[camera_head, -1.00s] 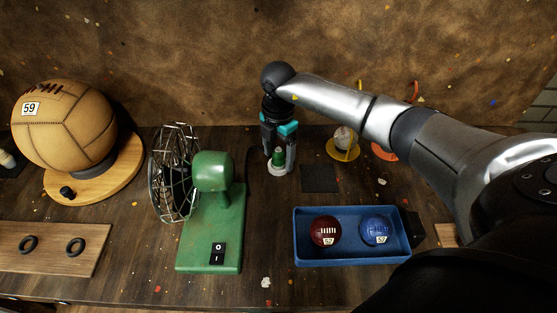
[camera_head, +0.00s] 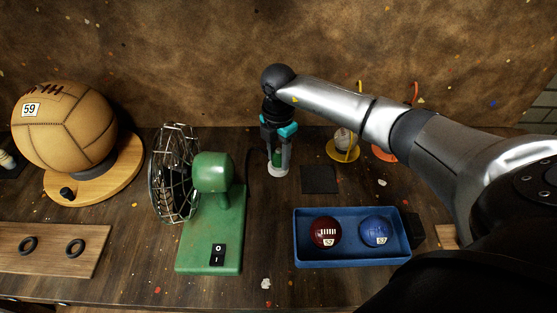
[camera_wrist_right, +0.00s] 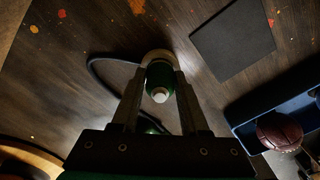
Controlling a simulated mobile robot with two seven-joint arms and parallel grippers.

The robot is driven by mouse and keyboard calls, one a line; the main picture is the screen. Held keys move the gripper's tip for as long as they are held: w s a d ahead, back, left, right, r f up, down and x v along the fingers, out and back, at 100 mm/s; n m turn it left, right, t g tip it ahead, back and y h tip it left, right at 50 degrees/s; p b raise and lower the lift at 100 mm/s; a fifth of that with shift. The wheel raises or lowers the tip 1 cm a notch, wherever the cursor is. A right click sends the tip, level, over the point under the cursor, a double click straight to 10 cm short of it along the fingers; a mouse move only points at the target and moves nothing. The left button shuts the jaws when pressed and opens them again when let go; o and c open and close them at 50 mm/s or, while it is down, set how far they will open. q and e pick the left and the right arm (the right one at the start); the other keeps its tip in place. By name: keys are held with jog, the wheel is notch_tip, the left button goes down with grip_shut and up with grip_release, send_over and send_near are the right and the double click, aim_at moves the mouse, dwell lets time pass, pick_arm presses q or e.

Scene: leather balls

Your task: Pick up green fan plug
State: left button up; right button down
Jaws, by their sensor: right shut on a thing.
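The green plug (camera_wrist_right: 160,77) is between the fingers of my right gripper (camera_wrist_right: 160,85) in the right wrist view. In the head view my right gripper (camera_head: 278,165) points down, shut on the plug (camera_head: 277,158), which is mostly hidden by the fingers. A pale round socket or base (camera_head: 278,172) sits right below the plug; I cannot tell whether the plug is still seated in it. A dark cord (camera_wrist_right: 96,75) curves away from the plug. The green fan (camera_head: 212,172) with its wire cage stands to the left of the gripper. My left gripper is not in view.
A blue tray (camera_head: 350,262) holds a dark red ball (camera_head: 325,231) and a blue ball (camera_head: 375,230). A dark square pad (camera_head: 319,179) lies right of the gripper. A large tan ball (camera_head: 65,128) stands on a wooden base at left.

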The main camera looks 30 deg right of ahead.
notch_tip(320, 180, up, 19)
jog(key=p, duration=0.2)
jog(key=b, duration=0.8)
send_near(278, 152)
jog(key=shift+d+f, duration=0.1)
jog(key=shift+f, duration=2.6)
dwell(0.5)
jog(key=shift+p, duration=0.3)
